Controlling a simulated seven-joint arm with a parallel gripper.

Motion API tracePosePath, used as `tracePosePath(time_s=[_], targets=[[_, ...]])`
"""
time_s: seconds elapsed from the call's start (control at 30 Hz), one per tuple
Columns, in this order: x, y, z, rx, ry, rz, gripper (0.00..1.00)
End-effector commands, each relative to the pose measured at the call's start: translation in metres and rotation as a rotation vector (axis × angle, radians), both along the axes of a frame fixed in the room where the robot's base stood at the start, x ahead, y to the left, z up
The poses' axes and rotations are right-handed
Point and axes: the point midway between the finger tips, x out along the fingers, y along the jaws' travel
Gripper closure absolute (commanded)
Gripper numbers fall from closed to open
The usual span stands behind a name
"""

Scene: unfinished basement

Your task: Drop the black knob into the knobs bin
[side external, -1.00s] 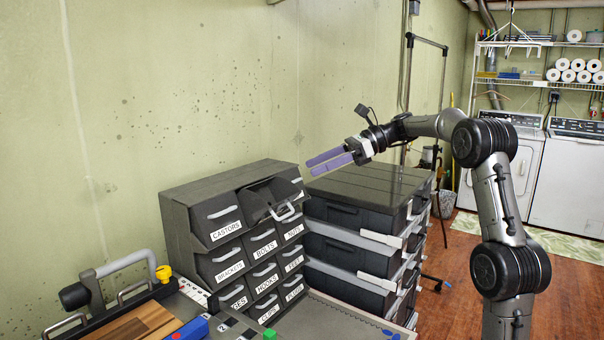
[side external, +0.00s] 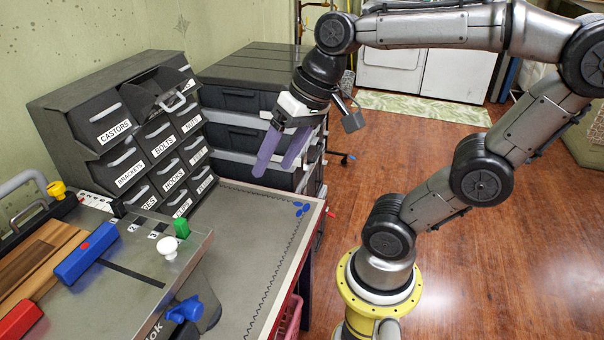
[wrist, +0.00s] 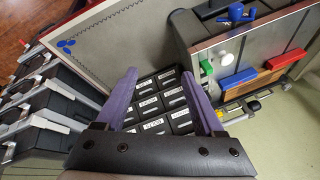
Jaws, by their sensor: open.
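I cannot make out a black knob in any view. A dark cabinet (side external: 88,157) of labelled bins stands at the back left. A top-row bin (side external: 160,92) is pulled open and tilted out; its label and inside cannot be read, so I cannot tell if it is the knobs bin. My gripper (side external: 273,168) has purple fingers spread and empty, pointing down, to the right of the cabinet and above the grey bench mat. In the wrist view the labelled bins (wrist: 163,98) show between my gripper's fingers (wrist: 160,80).
Black drawer units (side external: 240,98) stand behind my gripper.

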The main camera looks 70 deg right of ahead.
Motion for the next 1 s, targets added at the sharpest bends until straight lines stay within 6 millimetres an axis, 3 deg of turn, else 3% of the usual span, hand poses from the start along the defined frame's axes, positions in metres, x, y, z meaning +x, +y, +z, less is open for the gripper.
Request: tracePosePath(time_s=[0.1, 0.27, 1.0], targets=[[-0.027, -0.003, -0.019, -0.183, -0.065, 0.228, 0.30], [-0.040, -0.008, -0.031, -0.303, -0.106, 0.374, 0.30], [-0.041, -0.009, -0.033, -0.314, -0.106, 0.387, 0.30]])
